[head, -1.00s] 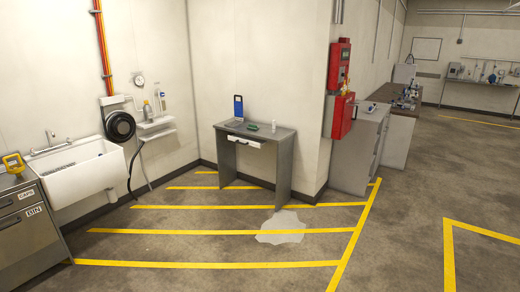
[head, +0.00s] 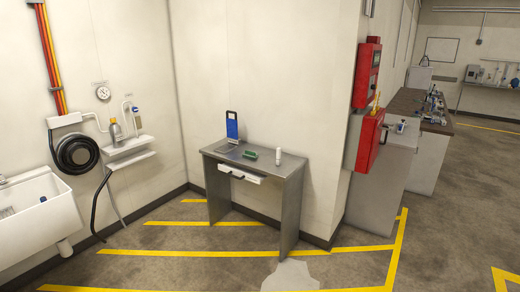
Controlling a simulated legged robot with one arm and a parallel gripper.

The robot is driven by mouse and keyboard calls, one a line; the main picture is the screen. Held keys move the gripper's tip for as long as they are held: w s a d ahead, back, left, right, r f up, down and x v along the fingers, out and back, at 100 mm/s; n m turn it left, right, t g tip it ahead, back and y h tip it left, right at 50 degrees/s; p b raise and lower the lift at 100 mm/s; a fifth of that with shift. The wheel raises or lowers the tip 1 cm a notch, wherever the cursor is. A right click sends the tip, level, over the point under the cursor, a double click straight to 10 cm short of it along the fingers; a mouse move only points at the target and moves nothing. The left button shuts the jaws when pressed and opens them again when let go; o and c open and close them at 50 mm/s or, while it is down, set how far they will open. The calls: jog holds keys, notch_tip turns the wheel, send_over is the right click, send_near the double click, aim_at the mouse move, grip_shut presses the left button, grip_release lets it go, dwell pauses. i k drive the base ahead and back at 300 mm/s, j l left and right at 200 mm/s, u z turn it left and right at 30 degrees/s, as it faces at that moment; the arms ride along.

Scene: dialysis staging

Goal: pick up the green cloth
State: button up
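A small green object (head: 249,154), which looks like the green cloth, lies on top of a grey metal table (head: 288,172) against the wall in the head view. It is too small to make out folds. A white cylindrical bottle (head: 279,156) stands just right of it, and a blue upright item (head: 232,128) stands behind it to the left. My gripper does not show in the head view.
A pale puddle or patch (head: 290,276) lies on the floor by the table's front right leg. A white sink (head: 40,218) is at the left. Red wall cabinets (head: 369,140) and a grey cabinet (head: 380,185) stand right. Open floor lies in front.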

aim_at(250, 155)
jog(key=i, duration=2.15)
jog(key=i+u, duration=0.15)
jog(key=i, duration=0.5)
jog(key=i+l+u, duration=0.1)
jog(key=i, duration=0.5)
jog(key=i+l+u, duration=0.15)
jog(key=i, duration=0.45)
jog(key=l, duration=0.1)
